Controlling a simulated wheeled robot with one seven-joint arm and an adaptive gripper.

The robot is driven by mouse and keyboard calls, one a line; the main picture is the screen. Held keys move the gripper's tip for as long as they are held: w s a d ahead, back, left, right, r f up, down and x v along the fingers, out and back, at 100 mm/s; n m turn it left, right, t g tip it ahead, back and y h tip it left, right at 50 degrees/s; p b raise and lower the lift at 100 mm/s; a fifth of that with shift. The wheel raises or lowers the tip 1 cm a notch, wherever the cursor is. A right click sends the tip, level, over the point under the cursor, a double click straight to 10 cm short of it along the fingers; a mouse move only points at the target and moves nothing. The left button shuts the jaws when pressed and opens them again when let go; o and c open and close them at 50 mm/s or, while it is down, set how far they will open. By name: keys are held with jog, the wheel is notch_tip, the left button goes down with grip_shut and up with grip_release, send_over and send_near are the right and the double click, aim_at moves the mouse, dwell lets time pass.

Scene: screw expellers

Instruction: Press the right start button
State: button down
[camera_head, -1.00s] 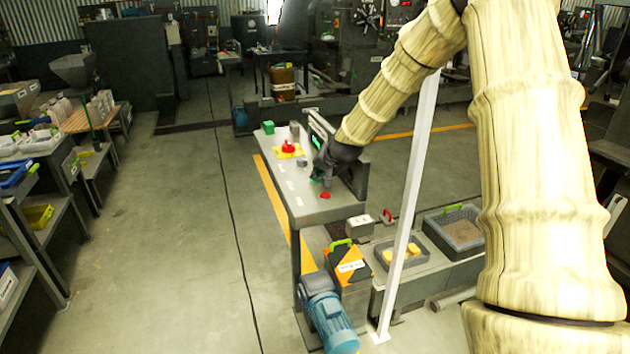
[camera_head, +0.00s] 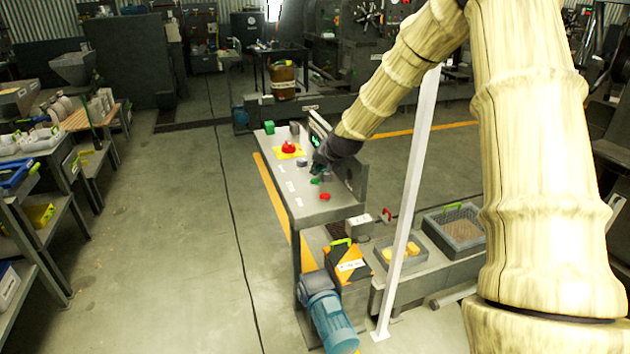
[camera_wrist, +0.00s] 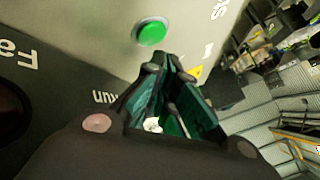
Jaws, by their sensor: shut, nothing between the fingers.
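The console (camera_head: 307,208) has a green button (camera_head: 316,181) near its front end, with a red button (camera_head: 325,197) just in front of it. My gripper (camera_head: 318,168) is low over the console, just behind the green button. In the wrist view a round green button (camera_wrist: 151,33) sits on the grey panel, just beyond the fingertips. My gripper (camera_wrist: 163,62) shows there with its fingers shut and empty. A gap seems to remain between fingertips and button, but contact is hard to judge. Partly cropped lettering lies around the button.
A red mushroom button (camera_head: 288,147) on a yellow plate and a grey knob (camera_head: 302,162) are farther back. An upright display panel (camera_head: 317,137) edges the console's right side. A white post (camera_head: 410,200) stands at right. The floor to the left is clear.

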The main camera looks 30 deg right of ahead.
aim_at(318, 180)
jog(key=shift+r+p, duration=1.35)
jog(key=shift+r, duration=0.95)
